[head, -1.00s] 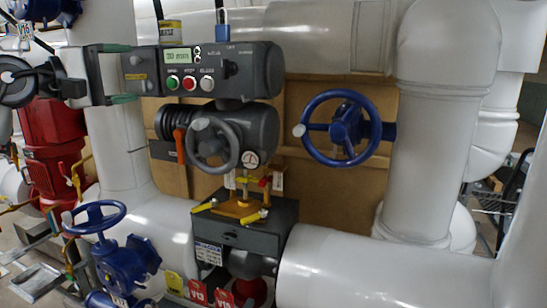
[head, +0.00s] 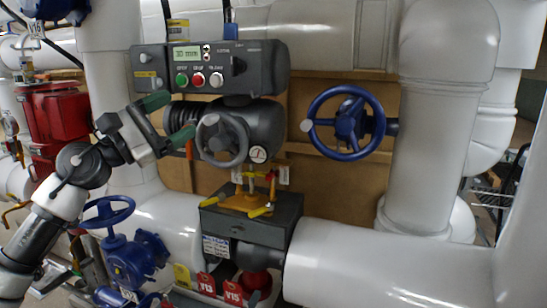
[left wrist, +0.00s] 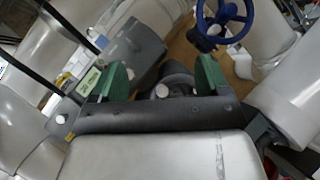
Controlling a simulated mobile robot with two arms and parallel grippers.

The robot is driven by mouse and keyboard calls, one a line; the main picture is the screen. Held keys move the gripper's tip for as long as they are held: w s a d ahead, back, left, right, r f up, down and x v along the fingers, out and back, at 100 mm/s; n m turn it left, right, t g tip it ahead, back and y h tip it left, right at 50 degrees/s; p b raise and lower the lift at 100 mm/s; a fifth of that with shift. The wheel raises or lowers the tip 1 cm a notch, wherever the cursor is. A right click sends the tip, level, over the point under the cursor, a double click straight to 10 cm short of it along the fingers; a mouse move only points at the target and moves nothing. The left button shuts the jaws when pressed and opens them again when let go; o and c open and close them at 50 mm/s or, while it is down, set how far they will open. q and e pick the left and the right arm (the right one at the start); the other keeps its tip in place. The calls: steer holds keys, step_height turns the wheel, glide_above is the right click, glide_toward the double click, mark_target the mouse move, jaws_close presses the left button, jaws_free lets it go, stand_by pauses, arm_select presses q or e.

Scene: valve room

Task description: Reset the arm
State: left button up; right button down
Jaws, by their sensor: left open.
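My left gripper (head: 176,118) is open and empty in the head view, its green fingertips apart and pointing right and slightly up. It is in front of the left end of the grey valve actuator, just below the control box. Nothing is between the fingers. My left arm (head: 40,232) rises from the lower left. In the left wrist view the two green fingers (left wrist: 162,76) stand apart, with the dark actuator behind them. The orange lever (head: 189,149) beside the actuator is partly hidden by the lower finger. My right gripper does not show.
The control box (head: 240,68) has a lit display and green, red and white buttons. Below it is the actuator with a grey handwheel (head: 222,140). A blue handwheel (head: 346,123) is to the right, a blue valve (head: 130,255) at the lower left. Large white pipes (head: 390,262) surround them.

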arm_select(q)
steer(key=s+a+f+m+t+y, duration=0.1)
steer(key=s+f+m+y, duration=0.2)
steer(key=f+m+y, duration=0.6)
steer(key=s+a+f+m+t+y, duration=0.1)
steer(key=s+f+m+y, duration=0.3)
steer(key=f+m, duration=0.8)
steer(key=s+a+f+m+t+y, duration=0.1)
steer(key=s+a+f+m+y, duration=0.15)
steer(key=f+m+y, duration=0.85)
steer(key=s+d+f+n+g+h, duration=0.1)
steer(key=s+f+n+g+h, duration=0.2)
steer(key=s+f+n+g, duration=0.6)
steer(key=s+d+f+n+g+h, duration=0.1)
steer(key=s+f+n+g+h, duration=0.3)
steer(key=s+f, duration=0.95)
steer(key=s+f+g, duration=0.1)
steer(key=s+f, duration=0.1)
steer(key=f, duration=0.9)
steer(key=s+f, duration=0.3)
steer(key=f, duration=0.8)
steer(key=s+a+f+g, duration=0.1)
steer(key=s+a+f, duration=0.1)
steer(key=s+f, duration=1.4)
steer(key=shift+a+f+n+y, duration=0.2)
steer(key=shift+f+n+y, duration=0.1)
steer(key=shift+f+y, duration=0.15)
